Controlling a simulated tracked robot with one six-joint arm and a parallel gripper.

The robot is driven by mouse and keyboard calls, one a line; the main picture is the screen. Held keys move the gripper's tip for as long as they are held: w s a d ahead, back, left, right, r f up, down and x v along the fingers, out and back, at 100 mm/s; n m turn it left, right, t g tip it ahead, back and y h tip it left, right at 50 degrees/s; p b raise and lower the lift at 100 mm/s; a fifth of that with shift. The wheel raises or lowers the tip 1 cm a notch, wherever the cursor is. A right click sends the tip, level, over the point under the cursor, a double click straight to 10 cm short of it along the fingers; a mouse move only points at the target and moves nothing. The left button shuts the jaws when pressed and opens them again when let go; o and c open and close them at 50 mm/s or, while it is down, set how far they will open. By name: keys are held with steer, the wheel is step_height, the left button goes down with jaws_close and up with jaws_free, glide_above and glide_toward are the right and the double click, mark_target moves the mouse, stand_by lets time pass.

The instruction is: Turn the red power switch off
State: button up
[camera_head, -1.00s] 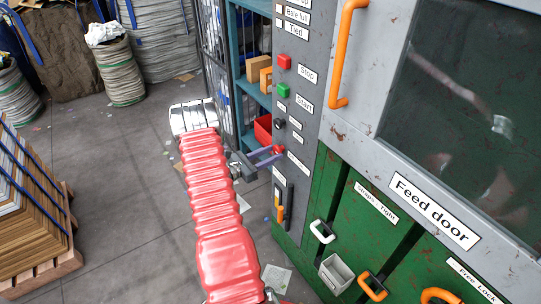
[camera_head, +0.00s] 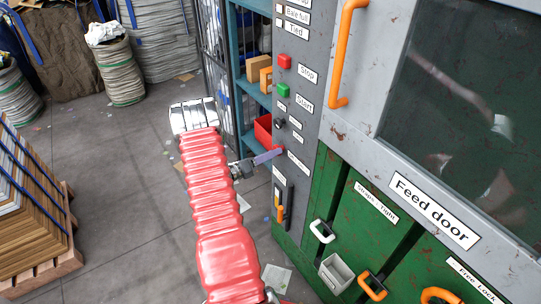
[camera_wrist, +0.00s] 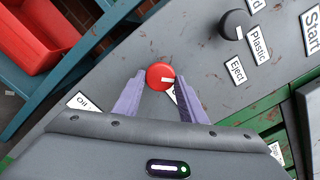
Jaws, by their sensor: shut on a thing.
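The red power switch (camera_wrist: 159,73) is a round red knob with a white pointer mark, on the grey control panel. In the wrist view its mark points right. A white label (camera_wrist: 82,102) that seems to read "Off" lies left of it; another label is partly hidden behind the right finger. My gripper (camera_wrist: 160,80) has its two purple fingers shut on the knob, one on each side. In the head view my gripper (camera_head: 277,153) reaches right to the panel, and its fingers hide most of the knob.
A black knob (camera_wrist: 234,24) with "Plastic" and "Eject" labels sits near the switch. Red stop (camera_head: 285,61) and green start (camera_head: 284,90) buttons are higher on the panel. A lever with an orange handle (camera_head: 280,207) is below. A red bin (camera_head: 263,130) stands behind on a shelf.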

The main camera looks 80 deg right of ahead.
steer(key=n, duration=0.9)
steer(key=shift+w, duration=0.1)
stand_by(0.5)
steer(key=o, duration=1.1)
steer(key=shift+c, duration=0.2)
steer(key=v, duration=1.3)
steer(key=shift+w+a, duration=0.25)
steer(key=shift+a, duration=0.05)
